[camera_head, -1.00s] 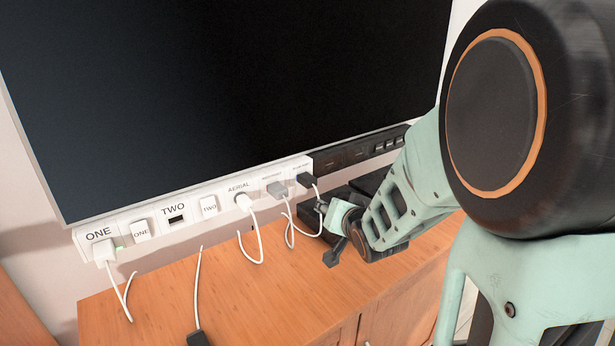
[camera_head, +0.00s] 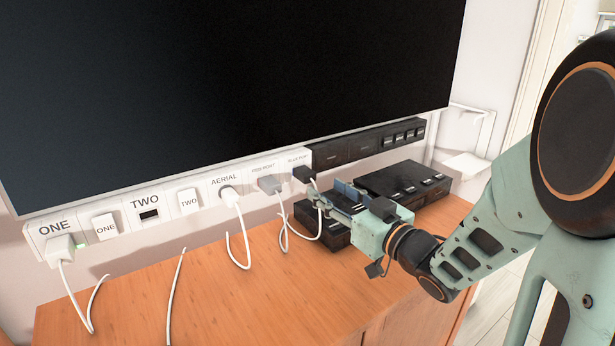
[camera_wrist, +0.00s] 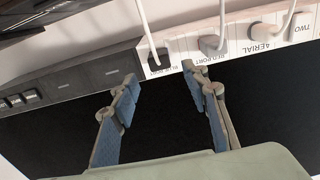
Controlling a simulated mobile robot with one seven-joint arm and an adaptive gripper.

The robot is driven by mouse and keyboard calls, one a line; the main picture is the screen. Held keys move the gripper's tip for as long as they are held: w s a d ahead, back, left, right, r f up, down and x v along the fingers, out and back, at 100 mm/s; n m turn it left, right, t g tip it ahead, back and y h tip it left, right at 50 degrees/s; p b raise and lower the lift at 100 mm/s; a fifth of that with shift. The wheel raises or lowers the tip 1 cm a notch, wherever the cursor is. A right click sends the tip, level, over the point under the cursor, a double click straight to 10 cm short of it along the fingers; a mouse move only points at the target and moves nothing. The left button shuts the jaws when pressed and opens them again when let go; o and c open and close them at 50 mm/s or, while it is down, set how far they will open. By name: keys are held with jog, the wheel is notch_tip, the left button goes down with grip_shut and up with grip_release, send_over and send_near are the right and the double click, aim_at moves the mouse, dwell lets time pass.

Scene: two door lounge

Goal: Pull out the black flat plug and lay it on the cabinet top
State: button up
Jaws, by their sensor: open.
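The black flat plug (camera_head: 303,174) sits in the port at the right end of the white socket strip (camera_head: 128,215) under the screen, with a white cable hanging from it. In the wrist view the black plug (camera_wrist: 158,63) lies just beyond my fingertips, between their lines. My gripper (camera_head: 331,202) is open and empty, close to the plug at its lower right in the head view. In the wrist view my gripper (camera_wrist: 160,76) has its two fingers spread. I see no contact with the plug. The wooden cabinet top (camera_head: 250,300) lies below the strip.
A grey plug (camera_head: 269,186) and a white aerial plug (camera_head: 229,196) are to the left of the black plug, with looping cables. Another white plug (camera_head: 60,246) is at ONE. Black boxes (camera_head: 405,180) stand on the cabinet's right. The cabinet's front middle is clear.

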aim_at(311, 179)
jog(key=shift+w, duration=0.1)
jog(key=shift+b+x, duration=0.55)
jog(key=shift+x, duration=3.85)
grip_shut()
jog(key=shift+d, duration=0.1)
jog(key=shift+v, duration=2.95)
